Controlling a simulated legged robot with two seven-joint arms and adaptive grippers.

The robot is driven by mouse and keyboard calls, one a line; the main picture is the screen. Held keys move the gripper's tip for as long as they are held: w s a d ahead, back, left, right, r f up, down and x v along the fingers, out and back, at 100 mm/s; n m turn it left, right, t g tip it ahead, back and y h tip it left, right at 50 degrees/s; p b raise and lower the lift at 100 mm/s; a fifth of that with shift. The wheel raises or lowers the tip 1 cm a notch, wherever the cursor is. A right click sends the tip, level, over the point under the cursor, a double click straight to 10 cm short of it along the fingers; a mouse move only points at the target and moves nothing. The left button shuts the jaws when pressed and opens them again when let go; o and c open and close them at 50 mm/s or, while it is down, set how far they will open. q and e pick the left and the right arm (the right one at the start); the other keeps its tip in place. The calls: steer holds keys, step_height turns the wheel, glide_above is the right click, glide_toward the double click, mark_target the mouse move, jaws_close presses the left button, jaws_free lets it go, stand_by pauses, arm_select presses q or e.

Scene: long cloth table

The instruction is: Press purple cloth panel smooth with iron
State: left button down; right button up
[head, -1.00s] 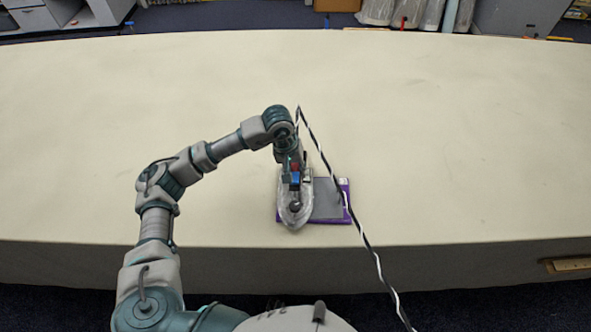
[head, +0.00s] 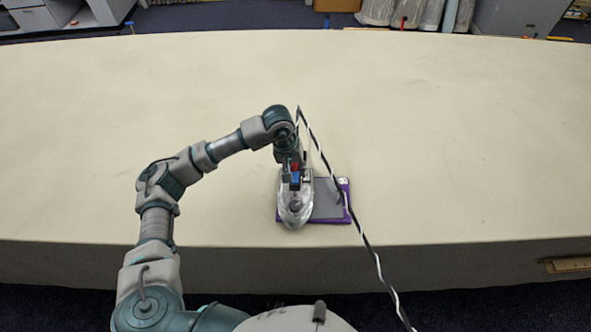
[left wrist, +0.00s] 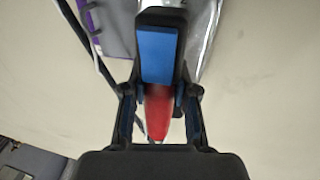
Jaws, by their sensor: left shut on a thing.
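The silver iron (head: 295,212) is in the middle of the head view, near the table's front edge, its rounded end toward me. My left gripper (head: 295,177) is shut on its handle from above. The purple cloth panel (head: 346,188) lies beneath, with a grey rectangle (head: 327,205) covering most of its visible part; the iron hides its left side. In the left wrist view, blue and red parts show between the fingers (left wrist: 161,60). The iron's silver body (left wrist: 208,35) and the panel's purple edge (left wrist: 112,28) show beyond. My right gripper is not in view.
A black-and-white cord (head: 330,165) rises behind the iron, crosses the panel and drops over the front edge at the right. The pale cloth table (head: 450,130) is otherwise clear. A wooden piece (head: 568,265) is on the table's front at right.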

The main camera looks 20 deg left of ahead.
mark_target(297, 167)
arm_select(q)
steer(key=shift+s+f, duration=0.1)
stand_by(0.3)
steer(key=shift+w+r+p, duration=0.2)
steer(key=shift+r+p, duration=0.5)
steer(key=shift+r, duration=1.15)
steer(key=shift+d+p+v, duration=0.2)
steer(key=shift+p+v, duration=0.1)
steer(key=shift+v, duration=0.6)
steer(key=shift+d+p+v, duration=0.2)
steer(key=shift+p+v, duration=0.1)
steer(key=shift+v, duration=0.6)
steer(key=shift+w+r, duration=0.1)
steer(key=w+d+p, duration=0.1)
steer(key=d+p, duration=0.5)
steer(key=p, duration=0.3)
steer(key=shift+b+x, duration=0.8)
steer(key=shift+x, duration=2.1)
steer(key=shift+a+f+b, duration=0.1)
steer(key=shift+f+b, duration=0.55)
steer(key=shift+b, duration=0.05)
steer(key=shift+s+f, duration=0.15)
steer(key=shift+f, duration=0.15)
